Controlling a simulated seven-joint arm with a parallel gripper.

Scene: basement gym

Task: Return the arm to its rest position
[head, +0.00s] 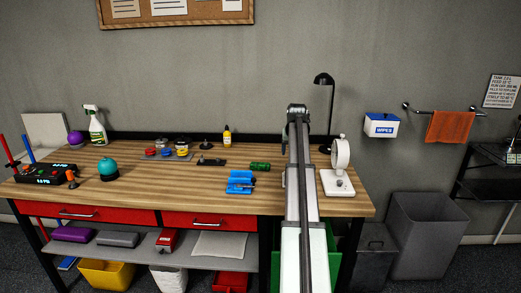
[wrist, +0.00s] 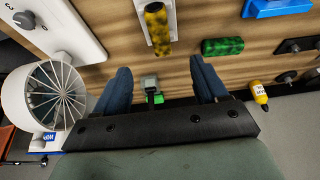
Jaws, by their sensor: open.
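My arm (head: 300,190) stretches forward over the right part of the wooden workbench (head: 130,195), its far end raised above the surface. In the wrist view my gripper (wrist: 163,84) is open, its two blue fingers spread well apart over the bench. Nothing is gripped. A small grey-and-green thing (wrist: 150,90) shows in the gap beyond the fingers; I cannot tell what it is.
A white fan (head: 341,158) stands close right of my arm; it is at left in the wrist view (wrist: 45,95). A black lamp (head: 325,82) rises behind. A green roller (head: 260,166) and blue holder (head: 240,182) lie left. A yellow bottle (head: 227,137) stands at the back.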

